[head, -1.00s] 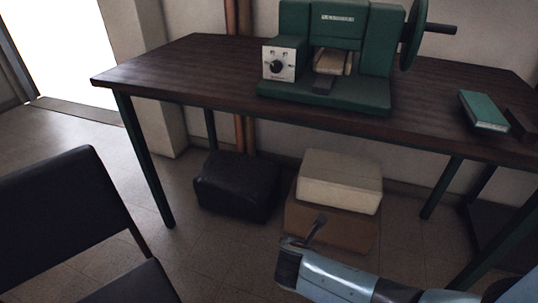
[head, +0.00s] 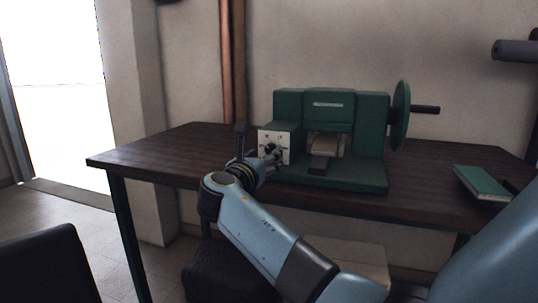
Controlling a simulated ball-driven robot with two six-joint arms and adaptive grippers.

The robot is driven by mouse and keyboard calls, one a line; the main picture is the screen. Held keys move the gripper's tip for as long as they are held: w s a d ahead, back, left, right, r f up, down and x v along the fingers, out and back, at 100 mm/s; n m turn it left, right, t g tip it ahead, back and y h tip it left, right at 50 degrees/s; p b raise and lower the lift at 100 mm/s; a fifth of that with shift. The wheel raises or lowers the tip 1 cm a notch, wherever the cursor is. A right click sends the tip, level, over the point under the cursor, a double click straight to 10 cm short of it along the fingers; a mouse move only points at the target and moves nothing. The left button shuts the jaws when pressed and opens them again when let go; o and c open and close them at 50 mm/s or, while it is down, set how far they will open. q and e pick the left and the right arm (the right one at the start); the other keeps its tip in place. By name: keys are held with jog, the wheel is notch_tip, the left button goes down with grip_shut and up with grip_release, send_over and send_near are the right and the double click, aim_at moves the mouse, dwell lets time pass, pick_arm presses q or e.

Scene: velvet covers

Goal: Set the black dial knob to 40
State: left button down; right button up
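The green machine (head: 330,115) stands on the dark wooden table. Its white control panel (head: 264,136) is on the machine's left front. The black dial knob is on this panel, but dark gripper parts overlap it and I cannot make out its pointer or the numbers. My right gripper (head: 268,158) is in front of the panel at the knob. I cannot tell whether it touches the knob or how far its fingers are apart. My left gripper is out of view.
A green book (head: 482,183) lies on the table's right end. The handwheel (head: 401,115) with its handle juts out on the machine's right. The left part of the tabletop (head: 165,155) is clear. A black chair (head: 45,265) stands at the lower left.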

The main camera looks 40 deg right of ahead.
aim_at(270, 151)
jog(key=x, duration=0.4)
grip_shut()
dwell(0.4)
